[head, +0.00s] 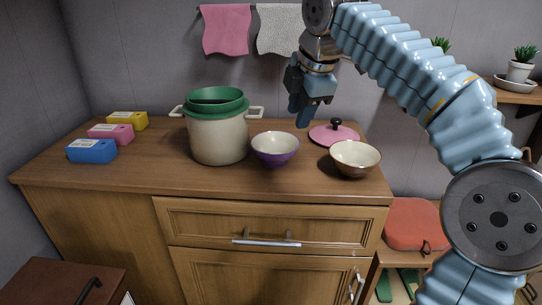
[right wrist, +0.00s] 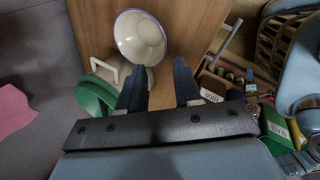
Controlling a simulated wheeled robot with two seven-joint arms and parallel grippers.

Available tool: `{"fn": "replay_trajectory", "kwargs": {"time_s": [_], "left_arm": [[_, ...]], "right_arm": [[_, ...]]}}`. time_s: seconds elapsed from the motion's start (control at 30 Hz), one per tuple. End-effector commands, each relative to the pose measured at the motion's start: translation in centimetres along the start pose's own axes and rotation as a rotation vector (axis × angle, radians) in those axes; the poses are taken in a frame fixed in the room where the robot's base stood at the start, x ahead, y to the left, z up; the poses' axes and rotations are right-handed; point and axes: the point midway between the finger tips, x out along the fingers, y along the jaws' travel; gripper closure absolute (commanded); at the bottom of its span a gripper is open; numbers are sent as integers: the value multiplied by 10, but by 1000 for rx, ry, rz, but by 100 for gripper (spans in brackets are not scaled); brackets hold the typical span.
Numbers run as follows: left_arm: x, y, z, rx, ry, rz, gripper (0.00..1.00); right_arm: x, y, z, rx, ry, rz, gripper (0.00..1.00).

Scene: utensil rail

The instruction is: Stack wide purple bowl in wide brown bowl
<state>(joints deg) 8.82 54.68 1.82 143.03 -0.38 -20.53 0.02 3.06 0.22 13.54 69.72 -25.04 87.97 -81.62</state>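The wide purple bowl (head: 276,158) stands upright on the wooden counter, purple outside and cream inside. Its cream inside and purple rim also show in the right wrist view (right wrist: 140,38). The wide brown bowl (head: 354,166) stands upright to its right, near the counter's right end, cream inside; I cannot make it out in the right wrist view. My right gripper (head: 301,114) hangs above the counter, above and a little right of the purple bowl, apart from it. In the right wrist view its two fingers (right wrist: 161,72) are spread with nothing held. My left gripper is not in view.
A cream pot (head: 218,140) with green bowls in it stands left of the purple bowl. A pink lid (head: 333,134) lies behind the brown bowl. Blue, pink and yellow boxes (head: 92,151) are at the left. The counter's front strip is clear.

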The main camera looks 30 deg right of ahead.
Motion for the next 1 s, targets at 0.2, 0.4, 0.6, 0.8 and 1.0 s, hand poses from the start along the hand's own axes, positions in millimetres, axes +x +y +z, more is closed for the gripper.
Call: {"fn": "replay_trajectory", "kwargs": {"time_s": [0.2, 0.4, 0.6, 0.8, 1.0], "left_arm": [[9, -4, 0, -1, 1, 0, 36], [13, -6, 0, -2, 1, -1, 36], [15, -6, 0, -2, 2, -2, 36], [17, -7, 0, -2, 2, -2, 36], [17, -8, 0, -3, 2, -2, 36]], "right_arm": [[43, -2, 0, -11, 2, -2, 66], [76, -1, 0, -10, 2, -2, 66], [93, -2, -2, -11, 2, -2, 66], [125, -4, -7, -9, 0, -3, 66], [136, -4, -7, -10, 1, 0, 66]]}}
